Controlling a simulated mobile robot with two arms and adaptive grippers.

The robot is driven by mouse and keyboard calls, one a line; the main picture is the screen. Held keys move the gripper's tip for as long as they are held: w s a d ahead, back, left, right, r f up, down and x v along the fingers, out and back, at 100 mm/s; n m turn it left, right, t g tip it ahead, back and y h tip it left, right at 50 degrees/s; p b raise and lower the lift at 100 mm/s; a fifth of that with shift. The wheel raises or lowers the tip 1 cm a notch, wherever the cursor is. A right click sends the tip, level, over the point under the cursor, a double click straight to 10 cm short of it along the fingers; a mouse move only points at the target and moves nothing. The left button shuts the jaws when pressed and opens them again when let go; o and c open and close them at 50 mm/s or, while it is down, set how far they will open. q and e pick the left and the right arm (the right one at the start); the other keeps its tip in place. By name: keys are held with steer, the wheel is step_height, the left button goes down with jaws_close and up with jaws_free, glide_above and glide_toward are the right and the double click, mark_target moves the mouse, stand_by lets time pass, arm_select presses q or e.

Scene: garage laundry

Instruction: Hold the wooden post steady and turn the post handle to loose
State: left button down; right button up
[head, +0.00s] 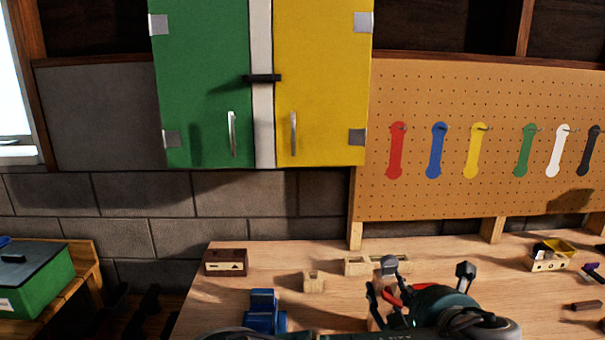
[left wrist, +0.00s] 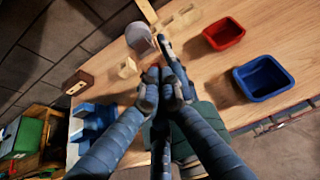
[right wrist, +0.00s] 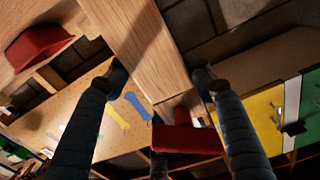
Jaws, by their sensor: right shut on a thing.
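The wooden post (right wrist: 152,50) fills the upper middle of the right wrist view. My right gripper (right wrist: 162,77) has a finger on each side of it and is shut on it. A red handle (right wrist: 184,138) shows just beyond the post's end; a bit of red (head: 397,300) also shows among the grippers in the head view. My left gripper (left wrist: 165,90) has its fingertips together beside a grey rounded part in the left wrist view. It looks shut with nothing clear between the tips. In the head view dark gripper parts overlap and hide most of the post.
The wooden bench (head: 225,315) holds a blue device (head: 264,311), a brown box (head: 226,262) and pale wooden blocks (head: 314,281). A red bin (left wrist: 224,33) and a blue bin (left wrist: 263,78) stand nearby. A pegboard (head: 450,105) and green-yellow cabinet (head: 200,80) are behind.

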mark_target(390, 296)
arm_select(q)
steer(key=shift+w+a, duration=0.1)
steer(key=shift+w, duration=0.65)
steer(key=shift+a+f, duration=0.2)
steer(key=shift+f, duration=0.35)
stand_by(0.6)
steer(key=shift+a+r, duration=0.1)
steer(key=shift+a, duration=0.25)
steer(key=shift+a, duration=0.5)
steer(key=shift+a, duration=0.25)
stand_by(0.6)
